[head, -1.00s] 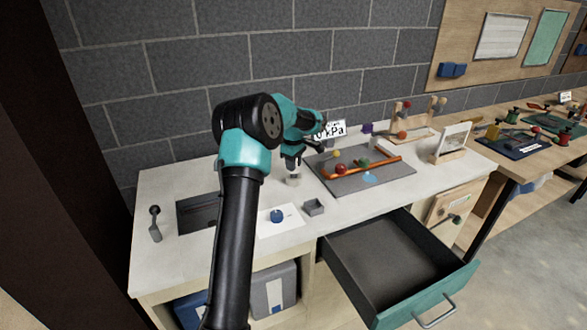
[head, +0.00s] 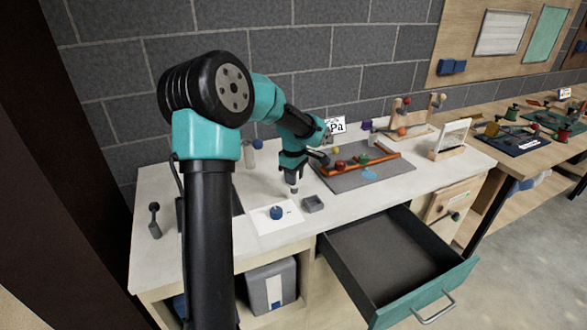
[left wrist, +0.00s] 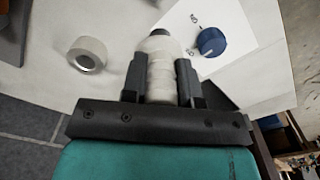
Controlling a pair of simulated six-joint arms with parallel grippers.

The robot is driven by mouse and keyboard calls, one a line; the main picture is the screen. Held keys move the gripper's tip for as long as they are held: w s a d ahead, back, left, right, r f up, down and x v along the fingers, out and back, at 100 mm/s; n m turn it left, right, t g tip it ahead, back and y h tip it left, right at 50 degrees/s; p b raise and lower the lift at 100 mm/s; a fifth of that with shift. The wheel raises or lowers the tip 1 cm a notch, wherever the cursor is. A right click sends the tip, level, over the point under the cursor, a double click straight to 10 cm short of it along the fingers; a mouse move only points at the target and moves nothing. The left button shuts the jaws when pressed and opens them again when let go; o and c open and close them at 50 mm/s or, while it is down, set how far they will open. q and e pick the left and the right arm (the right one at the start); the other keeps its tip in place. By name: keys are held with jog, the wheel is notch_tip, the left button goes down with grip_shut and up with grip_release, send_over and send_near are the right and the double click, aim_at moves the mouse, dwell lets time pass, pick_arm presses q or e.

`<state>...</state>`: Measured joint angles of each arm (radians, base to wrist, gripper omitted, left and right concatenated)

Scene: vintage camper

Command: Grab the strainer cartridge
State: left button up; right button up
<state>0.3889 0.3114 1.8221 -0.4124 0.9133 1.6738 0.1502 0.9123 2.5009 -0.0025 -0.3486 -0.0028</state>
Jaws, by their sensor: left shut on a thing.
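My left gripper (head: 292,174) is shut on a pale, ribbed, cylindrical piece, which I take to be the strainer cartridge (left wrist: 160,72). In the left wrist view the two dark fingers (left wrist: 161,85) press on its sides, and its narrower, darker end points away from the palm. In the head view only a small pale part with a grey lower end shows under the gripper, over the white counter. I cannot tell how far above the counter it is. My right gripper is not in view.
A blue knob (head: 276,212) sits on a white card near a small grey box (head: 313,203). A grey mat (head: 345,180) with coloured parts lies to the right. The drawer (head: 390,255) stands open. A pale bottle-like thing (head: 250,155) stands near the wall.

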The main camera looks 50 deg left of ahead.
pick_arm(q)
jog(key=shift+s+d+r, duration=0.1)
jog(key=shift+s+d, duration=0.7)
jog(key=shift+d, duration=0.15)
